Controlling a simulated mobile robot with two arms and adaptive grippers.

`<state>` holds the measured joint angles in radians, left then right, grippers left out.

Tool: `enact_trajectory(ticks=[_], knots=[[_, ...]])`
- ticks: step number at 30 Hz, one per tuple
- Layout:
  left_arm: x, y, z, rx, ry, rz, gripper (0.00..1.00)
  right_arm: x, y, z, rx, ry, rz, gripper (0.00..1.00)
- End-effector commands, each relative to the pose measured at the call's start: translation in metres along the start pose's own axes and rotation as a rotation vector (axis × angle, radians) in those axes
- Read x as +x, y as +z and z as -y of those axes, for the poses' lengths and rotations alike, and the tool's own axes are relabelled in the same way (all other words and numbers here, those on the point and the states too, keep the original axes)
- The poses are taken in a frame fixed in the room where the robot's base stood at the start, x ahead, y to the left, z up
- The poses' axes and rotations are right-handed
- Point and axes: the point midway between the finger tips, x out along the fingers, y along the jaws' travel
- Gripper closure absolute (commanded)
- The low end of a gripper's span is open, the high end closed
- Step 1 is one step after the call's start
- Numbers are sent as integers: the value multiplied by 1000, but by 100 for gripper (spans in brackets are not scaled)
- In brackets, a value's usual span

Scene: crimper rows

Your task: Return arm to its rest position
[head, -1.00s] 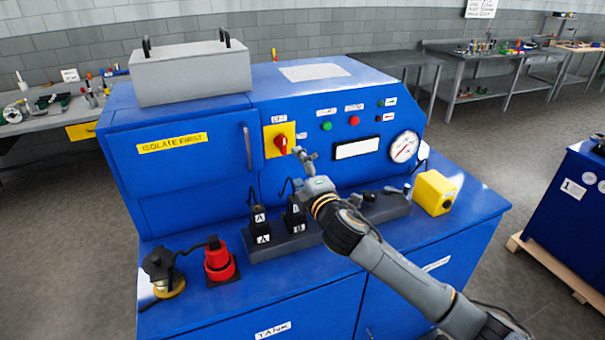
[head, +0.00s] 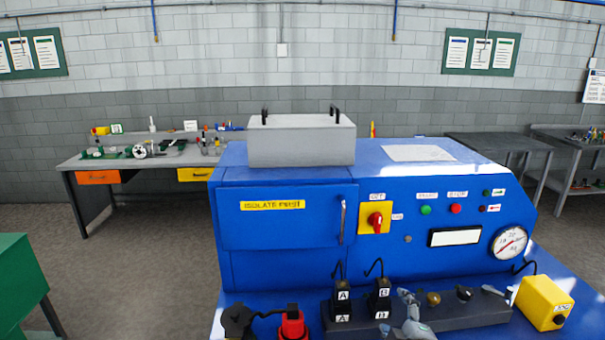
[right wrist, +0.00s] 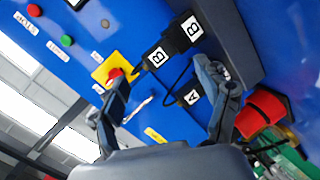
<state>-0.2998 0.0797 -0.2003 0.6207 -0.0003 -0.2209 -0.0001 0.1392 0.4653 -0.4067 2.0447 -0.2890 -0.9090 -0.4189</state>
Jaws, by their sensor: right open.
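My right gripper (head: 397,312) is low in the head view, in front of the dark valve strip and just right of the plug marked B (head: 379,299). In the right wrist view its two fingers (right wrist: 160,76) are spread apart with nothing between them. The red rotary knob on a yellow plate (head: 375,220) is above the gripper on the blue machine's face (head: 290,240), clear of it in the head view. In the right wrist view the knob (right wrist: 115,74) shows beyond one fingertip. Most of my right arm is below the head view. My left gripper is not seen.
A plug marked A (head: 341,301), a red connector (head: 293,325) and a yellow box (head: 544,303) stand on the machine's ledge near the gripper. A gauge (head: 509,242) is at the right. A grey lidded box (head: 301,140) sits on top. Open floor lies left.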

Motion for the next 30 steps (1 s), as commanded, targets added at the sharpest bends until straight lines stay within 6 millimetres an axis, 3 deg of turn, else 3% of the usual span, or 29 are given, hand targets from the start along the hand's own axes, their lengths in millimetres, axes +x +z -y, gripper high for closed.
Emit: enact_trajectory(ticks=[1, 3, 6, 9, 15, 22, 23, 30], knots=[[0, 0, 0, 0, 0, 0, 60, -22, 12, 37, 125, -95, 57, 25], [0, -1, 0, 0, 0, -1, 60, -52, 28, 78, 283, -208, 146, 25], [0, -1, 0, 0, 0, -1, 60, -96, 48, 124, 469, -342, 275, 25], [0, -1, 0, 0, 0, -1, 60, -134, 61, 155, 598, -438, 385, 25], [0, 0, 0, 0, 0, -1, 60, -197, 77, 194, 774, -570, 562, 25], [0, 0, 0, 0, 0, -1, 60, -263, 88, 222, 923, -681, 748, 25], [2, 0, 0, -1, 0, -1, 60, -265, 90, 229, 932, -689, 764, 25], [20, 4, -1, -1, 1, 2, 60, -227, 113, 294, 914, -700, 773, 25]])
